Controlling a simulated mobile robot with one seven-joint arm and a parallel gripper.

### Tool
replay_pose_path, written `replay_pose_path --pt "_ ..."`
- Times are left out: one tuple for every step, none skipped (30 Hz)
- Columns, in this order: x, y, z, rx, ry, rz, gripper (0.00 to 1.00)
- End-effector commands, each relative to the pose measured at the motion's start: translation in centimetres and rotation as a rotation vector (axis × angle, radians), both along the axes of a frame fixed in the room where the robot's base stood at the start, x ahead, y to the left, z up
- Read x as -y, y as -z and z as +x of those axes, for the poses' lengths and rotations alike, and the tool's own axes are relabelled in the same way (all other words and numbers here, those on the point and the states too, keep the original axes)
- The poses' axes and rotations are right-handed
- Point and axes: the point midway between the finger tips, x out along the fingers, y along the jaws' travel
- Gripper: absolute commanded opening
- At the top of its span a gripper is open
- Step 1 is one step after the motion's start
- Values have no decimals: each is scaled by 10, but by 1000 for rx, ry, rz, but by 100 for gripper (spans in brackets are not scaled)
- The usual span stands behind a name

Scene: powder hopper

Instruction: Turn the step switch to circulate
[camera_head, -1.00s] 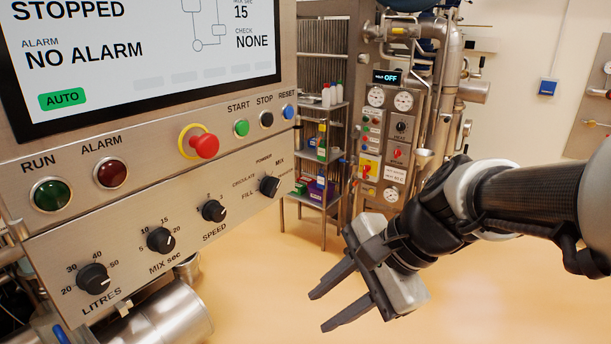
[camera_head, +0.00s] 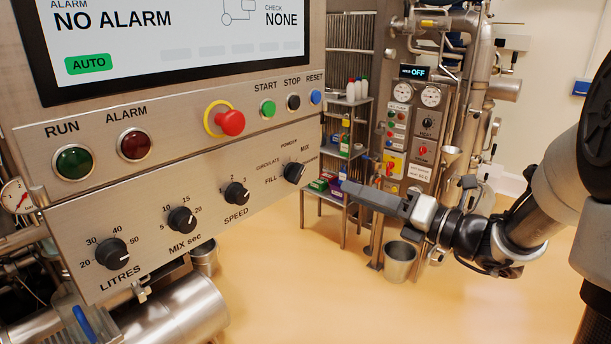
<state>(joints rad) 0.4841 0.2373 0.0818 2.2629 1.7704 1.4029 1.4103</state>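The step switch (camera_head: 294,172) is a black knob at the right end of the sloped panel. The labels FILL, CIRCULATE, POWDER and MIX stand around it, with one more label at its right too small to read. Its pointer seems to face up and right, toward MIX, though it is small. My gripper (camera_head: 346,188) is to the right of the switch and slightly lower in the picture, apart from it, with its fingers pointing left toward the panel. The fingers line up in this view, so their gap is hidden. Nothing shows held in it.
Knobs for SPEED (camera_head: 236,193), MIX sec (camera_head: 181,220) and LITRES (camera_head: 112,253) lie left of the switch. Above are START (camera_head: 268,109), STOP (camera_head: 293,102), RESET (camera_head: 315,96) and a red emergency button (camera_head: 230,122). A metal bucket (camera_head: 399,262) stands beyond my gripper.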

Motion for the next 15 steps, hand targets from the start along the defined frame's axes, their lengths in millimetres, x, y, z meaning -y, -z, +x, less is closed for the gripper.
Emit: replay_pose_path --pt "-11 0 7 0 -6 1 31" --pt "-16 1 11 0 -6 0 31" --pt "-24 0 16 0 -6 1 31" --pt "-29 0 20 0 -6 -1 31" --pt "-34 0 24 1 -6 0 31" --pt "-41 0 30 0 -6 -2 31" --pt "-46 0 34 0 -6 0 31" --pt "-52 0 38 1 -7 -1 31" --pt "-58 0 43 0 -5 -1 31" --pt "-64 0 47 0 -6 -1 31" --pt "-69 0 51 0 -6 -2 31" --pt "-75 0 56 0 -6 0 31" --pt "-79 1 60 -1 -6 -1 31" --pt "-84 0 63 0 -6 -2 31" --pt "-89 0 67 1 -4 -1 31"
